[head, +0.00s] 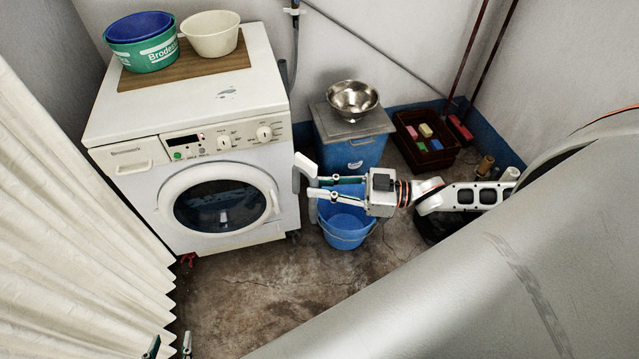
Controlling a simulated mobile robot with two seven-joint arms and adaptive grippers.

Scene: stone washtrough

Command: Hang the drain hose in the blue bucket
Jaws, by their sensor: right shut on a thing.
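The blue bucket (346,232) stands on the floor just right of the washing machine, partly covered by my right gripper. My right gripper (318,187) reaches in from the right over the bucket. It is shut on the pale grey drain hose (303,166), whose bent end shows at the fingertips, beside the machine's front right edge. The hose is over the bucket's left side; whether it touches the rim I cannot tell. My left gripper (170,348) shows only its fingertips at the bottom edge, apart and empty, far from the bucket.
The washing machine (190,120) carries basins (212,34). Behind the bucket stands a blue bin (352,153) with a metal bowl (353,98). A dark crate (412,158) is at the back right. A pale curtain (60,230) hangs left. The floor in front is clear.

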